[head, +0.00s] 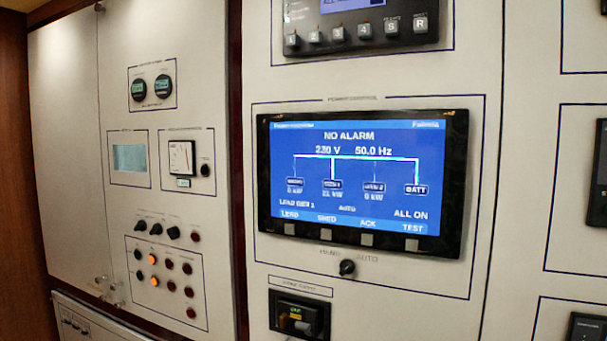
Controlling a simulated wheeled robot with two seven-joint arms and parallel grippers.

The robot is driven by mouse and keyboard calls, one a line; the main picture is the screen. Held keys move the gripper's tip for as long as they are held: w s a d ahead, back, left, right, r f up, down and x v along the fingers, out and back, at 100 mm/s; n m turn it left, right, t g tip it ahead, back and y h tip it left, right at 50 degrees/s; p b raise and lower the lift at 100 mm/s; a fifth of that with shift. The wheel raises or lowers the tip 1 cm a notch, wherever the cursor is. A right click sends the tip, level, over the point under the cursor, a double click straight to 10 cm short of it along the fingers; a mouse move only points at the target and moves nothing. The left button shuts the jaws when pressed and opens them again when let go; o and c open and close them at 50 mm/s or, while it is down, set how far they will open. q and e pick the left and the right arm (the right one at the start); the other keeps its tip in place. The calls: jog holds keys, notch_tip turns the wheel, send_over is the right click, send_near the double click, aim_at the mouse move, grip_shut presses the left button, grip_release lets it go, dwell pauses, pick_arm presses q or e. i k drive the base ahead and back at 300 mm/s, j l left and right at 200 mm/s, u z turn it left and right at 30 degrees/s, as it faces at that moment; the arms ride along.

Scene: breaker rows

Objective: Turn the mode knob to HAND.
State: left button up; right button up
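The mode knob (347,267) is a small black rotary knob on the pale panel, just below the blue display. The HAND label is at its upper left and the AUTO label at its upper right. The knob is too small for me to be sure which label it points to. The display (348,180) reads NO ALARM, 230 V, 50.0 Hz, and shows the word AUTO near its bottom. Neither of my grippers is in the head view, and nothing is touching the knob.
A black breaker unit (299,315) sits below and left of the knob. A keypad unit (360,25) is above the display. The left cabinet carries gauges, small knobs and several lamps (154,281), two of them lit orange. The panel around the knob is bare.

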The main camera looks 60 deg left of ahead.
aim_at(346, 267)
jog(key=l+u, duration=0.15)
jog(key=u, duration=1.45)
